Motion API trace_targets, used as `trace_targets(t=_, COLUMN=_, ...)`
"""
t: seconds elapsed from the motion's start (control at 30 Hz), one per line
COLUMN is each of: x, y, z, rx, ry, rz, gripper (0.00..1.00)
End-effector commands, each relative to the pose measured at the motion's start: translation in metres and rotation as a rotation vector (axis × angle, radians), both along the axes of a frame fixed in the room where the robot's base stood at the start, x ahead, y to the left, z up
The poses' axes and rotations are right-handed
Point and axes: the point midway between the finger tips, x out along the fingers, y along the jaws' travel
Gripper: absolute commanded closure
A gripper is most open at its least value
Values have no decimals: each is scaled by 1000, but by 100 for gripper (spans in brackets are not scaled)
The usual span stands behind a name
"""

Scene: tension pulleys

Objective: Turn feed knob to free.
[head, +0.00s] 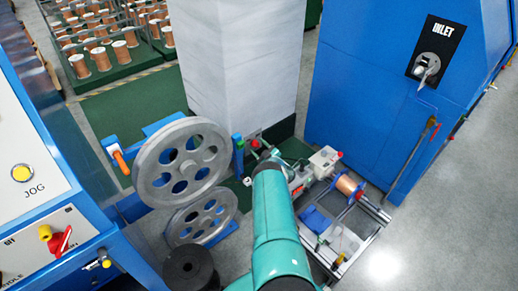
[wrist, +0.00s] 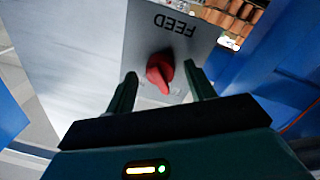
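The feed knob (wrist: 158,70) is red and sits on a light grey panel (wrist: 200,45) marked FEED, whose letters are upside down in the wrist view. The knob's narrow end points down and slightly right in that view, toward my gripper's palm. My gripper (wrist: 160,75) is open, with one dark green finger on each side of the knob. Gaps show between both fingers and the knob; I cannot tell how deep the fingers reach. In the head view my green arm hides most of the gripper, and I cannot make out the feed knob for certain.
Two grey pulley wheels (head: 181,157) stand left of my arm. A pale pillar (head: 233,65) rises behind it. A blue cabinet (head: 385,100) marked INLET is at right. A copper spool (head: 348,186) sits on a low frame. A console with a JOG button (head: 22,173) is at left.

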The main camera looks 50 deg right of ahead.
Motion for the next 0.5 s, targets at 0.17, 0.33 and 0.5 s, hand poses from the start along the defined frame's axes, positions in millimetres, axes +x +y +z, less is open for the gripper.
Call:
trace_targets(t=0.17, x=0, y=0, z=0, rx=1, ry=0, rz=0, gripper=46)
trace_targets(t=0.33, x=-10, y=1, z=0, rx=1, ry=1, rz=0, gripper=46)
trace_targets(t=0.5, x=-38, y=6, z=-1, rx=2, ry=3, rz=-3, gripper=46)
